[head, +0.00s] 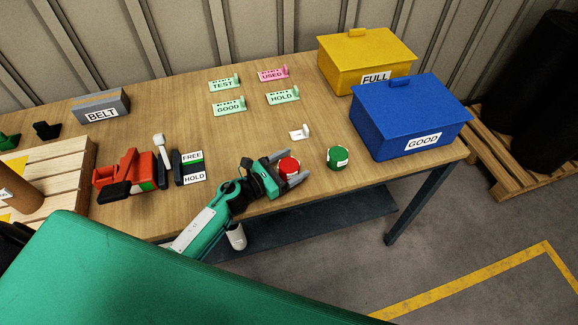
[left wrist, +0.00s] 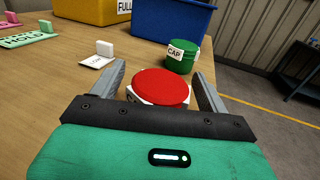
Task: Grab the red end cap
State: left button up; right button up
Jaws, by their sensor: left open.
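The red end cap (head: 289,166) stands on the wooden table near its front edge. In the left wrist view the red end cap (left wrist: 161,87) shows its red top and part of a white label. My left gripper (head: 291,169) is open, with one finger on each side of the red cap. In the left wrist view its two fingers (left wrist: 161,92) flank the cap; whether they touch it I cannot tell. The lower part of the cap is hidden behind the gripper body. My right gripper is not in view.
A green cap (head: 337,158) stands just right of the red one. A blue GOOD bin (head: 408,115) and a yellow FULL bin (head: 366,60) stand at the right. A red clamp device (head: 130,172) with FREE and HOLD labels is at the left. Several small tags lie at the back.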

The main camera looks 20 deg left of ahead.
pick_arm(q)
jog(key=shift+w+d, duration=0.35)
jog(key=shift+w, duration=0.05)
jog(key=c, duration=1.1)
jog(key=shift+o, duration=0.2)
